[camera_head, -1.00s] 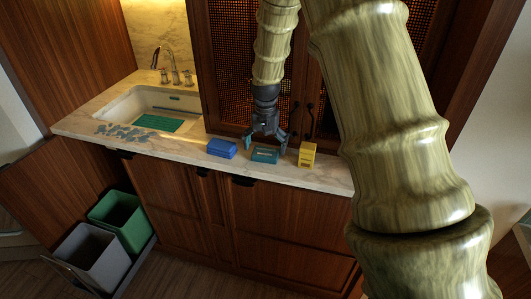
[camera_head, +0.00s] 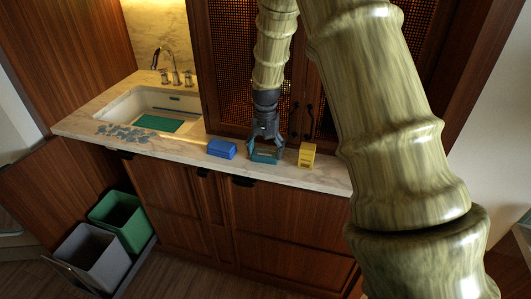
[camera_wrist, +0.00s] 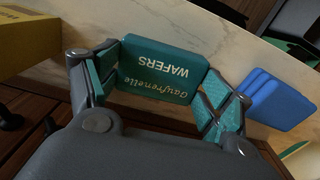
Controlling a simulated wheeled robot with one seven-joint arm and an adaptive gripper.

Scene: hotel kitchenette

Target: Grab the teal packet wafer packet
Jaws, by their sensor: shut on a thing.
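The teal wafer packet (camera_head: 264,156) lies on the marble counter between a blue packet and a yellow box. In the wrist view the teal packet (camera_wrist: 160,68) shows its face with the words "WAFERS" and "Gaufrenelle". My gripper (camera_head: 265,150) is down at the packet from above, with one finger at each of its ends. In the wrist view my gripper's (camera_wrist: 158,85) teal-padded fingers press on the packet's left and right edges. My gripper is shut on it. I cannot tell whether the packet is clear of the counter.
The blue packet (camera_head: 222,149) is close on the left and the yellow box (camera_head: 307,155) close on the right. The marble counter (camera_head: 180,151) also holds the sink (camera_head: 150,103). Dark wooden cabinet doors stand right behind. Green (camera_head: 120,220) and grey (camera_head: 92,255) bins stand below left.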

